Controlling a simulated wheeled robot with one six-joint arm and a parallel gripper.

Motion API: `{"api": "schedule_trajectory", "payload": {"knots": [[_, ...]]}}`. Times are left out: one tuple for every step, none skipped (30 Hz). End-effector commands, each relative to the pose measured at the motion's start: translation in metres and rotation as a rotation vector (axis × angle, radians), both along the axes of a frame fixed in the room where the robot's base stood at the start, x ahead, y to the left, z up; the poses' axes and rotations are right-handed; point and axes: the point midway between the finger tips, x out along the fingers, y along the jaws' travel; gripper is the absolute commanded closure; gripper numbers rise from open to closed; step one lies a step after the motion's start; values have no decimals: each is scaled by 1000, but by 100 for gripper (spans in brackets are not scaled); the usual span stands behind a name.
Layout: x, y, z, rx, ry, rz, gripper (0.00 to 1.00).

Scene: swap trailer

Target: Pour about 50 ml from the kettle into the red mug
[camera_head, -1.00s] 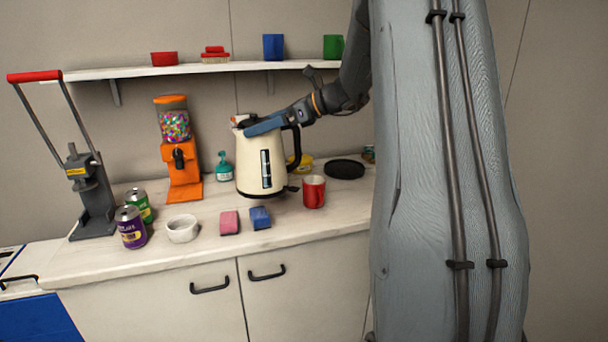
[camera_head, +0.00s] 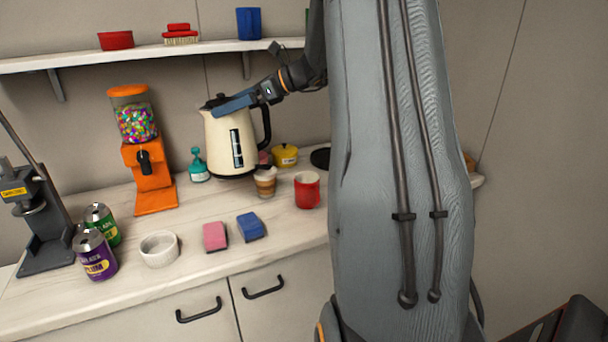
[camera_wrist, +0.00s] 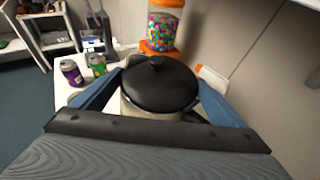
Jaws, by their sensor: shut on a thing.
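The cream kettle (camera_head: 229,143) with a black lid and handle hangs upright above the counter in the head view. My gripper (camera_head: 238,103) is shut on it near its top, with blue fingers on either side. In the wrist view the kettle's black lid (camera_wrist: 158,86) lies between the fingers (camera_wrist: 158,92); most of its body is hidden below the lid. The red mug (camera_head: 307,189) stands upright on the counter, right of and lower than the kettle, apart from it. The mug's inside is too small to judge.
A layered brown and white cup (camera_head: 265,181) stands between kettle and mug. A yellow pot (camera_head: 285,156) and teal bottle (camera_head: 198,165) are behind. Pink (camera_head: 215,236) and blue (camera_head: 250,226) sponges, a white bowl (camera_head: 159,249) and cans (camera_head: 94,254) are in front and left.

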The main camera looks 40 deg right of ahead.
Motion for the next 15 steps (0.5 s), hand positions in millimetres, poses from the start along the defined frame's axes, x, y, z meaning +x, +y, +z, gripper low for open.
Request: {"api": "schedule_trajectory", "payload": {"knots": [[-3, -13, 6, 0, -5, -11, 69], [-5, -21, 6, 0, -6, -15, 69], [-8, -31, 6, -1, -4, -21, 69], [-11, -39, 6, -2, -4, -25, 69], [-13, -47, 6, -3, -4, -32, 69], [-17, -57, 6, -4, -4, -37, 69], [-20, -65, 6, -4, -4, -41, 69], [-23, -73, 5, -4, -3, -46, 69], [-27, -83, 6, -4, -4, -52, 69], [-30, -91, 5, -5, -4, -57, 69], [-33, -98, 5, -5, -4, -61, 69], [-38, -108, 4, -5, -2, -67, 69], [-41, -116, 4, -6, -3, -71, 69], [-45, -123, 4, -6, -3, -75, 69], [-50, -133, 3, -6, -2, -82, 69]]}}
